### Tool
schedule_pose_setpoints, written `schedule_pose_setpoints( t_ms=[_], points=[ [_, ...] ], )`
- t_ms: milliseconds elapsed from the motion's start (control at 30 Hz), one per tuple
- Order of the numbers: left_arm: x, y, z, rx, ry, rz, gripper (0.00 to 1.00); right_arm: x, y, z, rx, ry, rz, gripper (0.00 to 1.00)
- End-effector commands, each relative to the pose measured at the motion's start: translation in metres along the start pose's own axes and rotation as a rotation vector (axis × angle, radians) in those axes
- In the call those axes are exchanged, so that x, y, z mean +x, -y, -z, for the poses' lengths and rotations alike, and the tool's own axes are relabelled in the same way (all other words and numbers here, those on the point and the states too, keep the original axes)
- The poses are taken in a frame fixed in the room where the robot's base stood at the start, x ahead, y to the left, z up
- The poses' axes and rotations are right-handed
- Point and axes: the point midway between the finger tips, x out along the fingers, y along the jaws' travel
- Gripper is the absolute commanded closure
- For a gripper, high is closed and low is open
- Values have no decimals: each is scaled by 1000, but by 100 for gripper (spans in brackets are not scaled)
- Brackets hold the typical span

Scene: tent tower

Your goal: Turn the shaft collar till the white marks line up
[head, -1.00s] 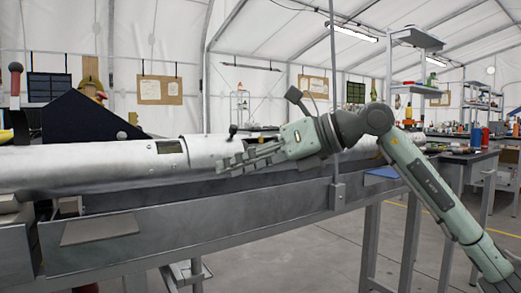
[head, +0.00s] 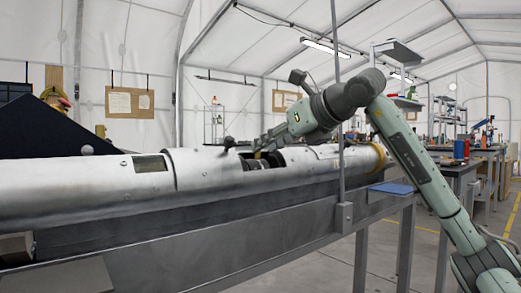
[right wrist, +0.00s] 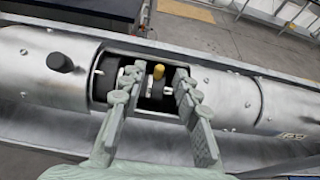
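A long silver tube (head: 215,168) has a cut-out, where dark shaft parts (right wrist: 105,75) show. A brass-coloured peg (right wrist: 158,70) stands up from the dark collar (right wrist: 148,88) in the cut-out. White marks show on the dark parts, one at the left (right wrist: 97,80) and one right of the peg (right wrist: 168,90); they look apart. My right gripper (right wrist: 155,86) is open, with one finger on each side of the peg. In the head view my right gripper (head: 262,148) reaches down into the cut-out; its fingertips are partly hidden. My left gripper is not in view.
The tube lies along a grey metal bench (head: 190,235). A dark knob (right wrist: 60,61) sticks up from the tube left of the cut-out. A thin upright pole (head: 338,110) stands in front of the tube. A blue pad (head: 392,188) lies at the right.

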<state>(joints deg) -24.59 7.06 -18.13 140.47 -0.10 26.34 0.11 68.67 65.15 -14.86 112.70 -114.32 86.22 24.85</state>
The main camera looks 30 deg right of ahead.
Motion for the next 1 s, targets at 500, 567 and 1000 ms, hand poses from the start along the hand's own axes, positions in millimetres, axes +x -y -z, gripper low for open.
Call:
schedule_pose_setpoints(
  t_ms=[500,567,1000],
  points=[
    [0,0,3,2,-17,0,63,29,0,0,0,-1,-1,68],
    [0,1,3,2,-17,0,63,29,0,0,0,-1,-1,72],
    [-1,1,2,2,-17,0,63,29,0,0,-1,0,-1,100]
  ],
)
